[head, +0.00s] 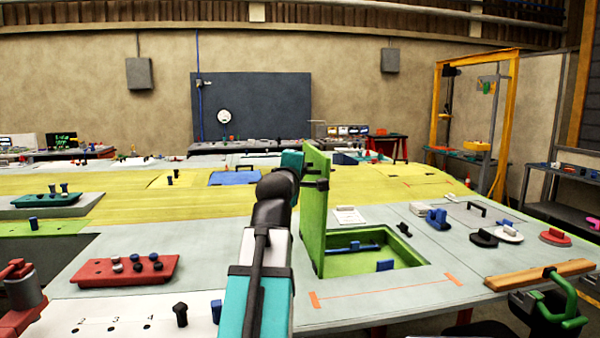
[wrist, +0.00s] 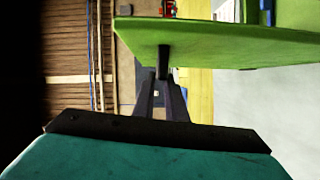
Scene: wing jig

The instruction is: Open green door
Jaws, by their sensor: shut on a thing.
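The green door (head: 313,211) stands upright at the left edge of a green-lined recess (head: 400,258) in the grey bench top, so the recess is open to view. Its dark handle is near the door's top. My gripper (head: 318,183) is at that handle and shut on it. In the wrist view the fingers (wrist: 163,95) close on the dark handle stem (wrist: 163,62), with the green door (wrist: 225,42) just beyond. Inside the recess are a blue bar (head: 352,248) and a small blue block (head: 385,266).
Left of my arm is a red tray (head: 125,271) with knobs and a white numbered board (head: 105,318). Right of the recess are blue and black parts, a wooden bar (head: 540,275) and a green clamp (head: 562,308). Orange marks (head: 385,289) lie on clear bench in front of the recess.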

